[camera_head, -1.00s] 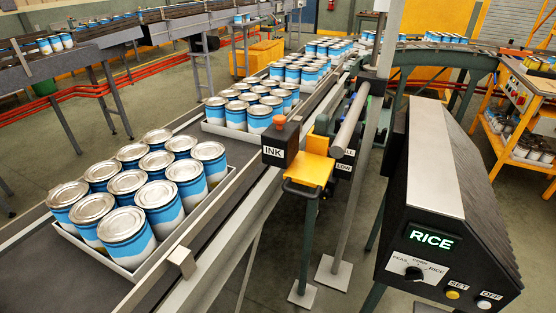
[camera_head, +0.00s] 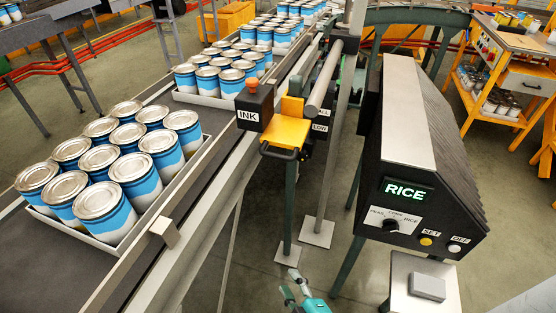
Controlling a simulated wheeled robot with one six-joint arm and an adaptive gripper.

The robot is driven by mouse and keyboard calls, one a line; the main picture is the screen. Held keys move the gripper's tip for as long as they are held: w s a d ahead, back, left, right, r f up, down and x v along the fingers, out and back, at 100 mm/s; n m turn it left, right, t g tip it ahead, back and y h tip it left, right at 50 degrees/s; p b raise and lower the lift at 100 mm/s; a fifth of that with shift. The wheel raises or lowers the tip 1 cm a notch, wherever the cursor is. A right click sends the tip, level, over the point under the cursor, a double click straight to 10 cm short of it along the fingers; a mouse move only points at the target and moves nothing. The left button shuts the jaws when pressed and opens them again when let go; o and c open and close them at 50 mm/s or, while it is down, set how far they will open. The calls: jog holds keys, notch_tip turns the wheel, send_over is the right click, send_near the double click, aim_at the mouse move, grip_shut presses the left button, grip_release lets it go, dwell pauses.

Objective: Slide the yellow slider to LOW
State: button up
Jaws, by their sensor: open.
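The yellow slider (camera_head: 286,132) is a yellow block with a dark handle below it, mounted on a post beside the conveyor. A LOW label (camera_head: 320,127) is to its right, with another label, partly hidden and ending in "LL", just above that. I cannot tell exactly which mark the slider lines up with. My gripper (camera_head: 290,286) is teal and dark, at the bottom edge of the head view. It is open and empty, well below the slider and apart from it.
A black INK box (camera_head: 254,106) with an orange knob adjoins the slider's left. A grey bar (camera_head: 324,76) runs behind it. The RICE console (camera_head: 410,170) stands right, with a grey pedestal (camera_head: 430,292) below. Trays of cans fill the conveyor (camera_head: 165,205). Floor between is open.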

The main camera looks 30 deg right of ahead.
jog(key=w+d+r+n+h, duration=0.1)
jog(key=w+r+h, duration=0.15)
jog(key=w, duration=0.35)
jog(key=w+d+r+h, duration=0.2)
jog(key=w+r, duration=0.2)
jog(key=w, duration=0.2)
jog(key=m+g+h, duration=0.2)
jog(key=g+h, duration=0.2)
jog(key=h, duration=0.2)
send_near(278, 156)
jog(key=x, duration=1)
jog(key=shift+w+d+f, duration=0.15)
jog(key=shift+w+f, duration=0.05)
jog(key=shift+f, duration=0.1)
grip_shut()
